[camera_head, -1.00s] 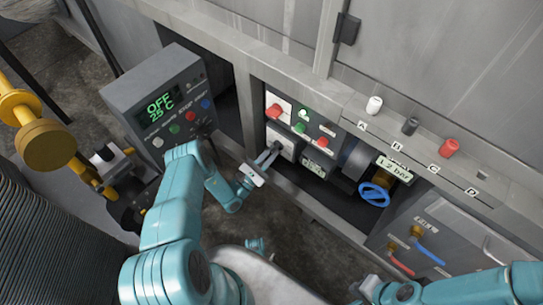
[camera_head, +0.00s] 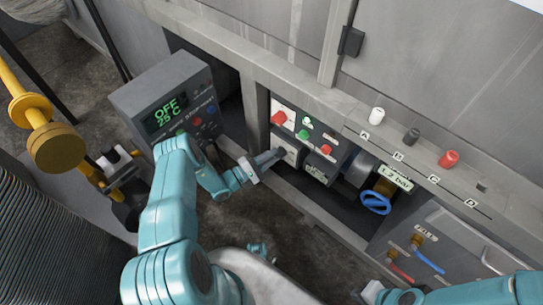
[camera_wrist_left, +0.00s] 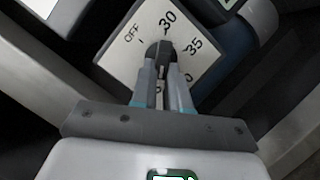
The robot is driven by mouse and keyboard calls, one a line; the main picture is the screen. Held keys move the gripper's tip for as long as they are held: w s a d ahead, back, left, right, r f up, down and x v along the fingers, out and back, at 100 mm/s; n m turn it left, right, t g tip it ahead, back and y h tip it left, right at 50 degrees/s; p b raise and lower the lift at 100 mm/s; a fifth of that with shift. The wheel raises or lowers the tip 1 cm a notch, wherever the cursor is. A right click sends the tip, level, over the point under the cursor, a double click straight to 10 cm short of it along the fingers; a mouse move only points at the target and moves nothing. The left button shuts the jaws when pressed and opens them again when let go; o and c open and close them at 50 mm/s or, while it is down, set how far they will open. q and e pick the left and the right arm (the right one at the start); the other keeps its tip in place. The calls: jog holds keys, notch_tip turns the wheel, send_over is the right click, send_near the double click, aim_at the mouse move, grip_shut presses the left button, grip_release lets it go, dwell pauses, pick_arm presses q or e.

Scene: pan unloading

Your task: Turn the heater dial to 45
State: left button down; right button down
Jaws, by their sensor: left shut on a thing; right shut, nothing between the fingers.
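The heater dial is a dark knob (camera_wrist_left: 158,50) on a white plate (camera_wrist_left: 119,47) marked OFF, 30 and 35, with further numbers partly hidden by my fingers. In the head view the plate (camera_head: 291,149) sits low on the panel, below the red and green buttons. My left gripper (camera_wrist_left: 160,58) is shut on the knob; in the head view its fingers (camera_head: 272,158) reach the plate from the left. I cannot tell which mark the knob points at. The display box (camera_head: 167,109) reads OFF and 25 C.
A gauge reading 1.2 bar (camera_head: 394,177) and a blue valve wheel (camera_head: 376,204) are right of the dial panel. White, dark and red knobs line the ledge above. A yellow pipe (camera_head: 55,148) stands at the left. Open floor lies below the panel.

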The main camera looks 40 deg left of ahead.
pick_arm(q)
jog(key=shift+w+a+r+m, duration=0.1)
jog(key=shift+w+r+m, duration=0.15)
jog(key=shift+m, duration=0.15)
jog(key=c, duration=1.3)
grip_release()
jog(key=shift+o, duration=0.9)
jog(key=shift+f, duration=0.15)
jog(key=shift+s, duration=0.1)
jog(key=p+v, duration=0.1)
jog(key=v, duration=1.5)
jog(key=shift+s, duration=0.1)
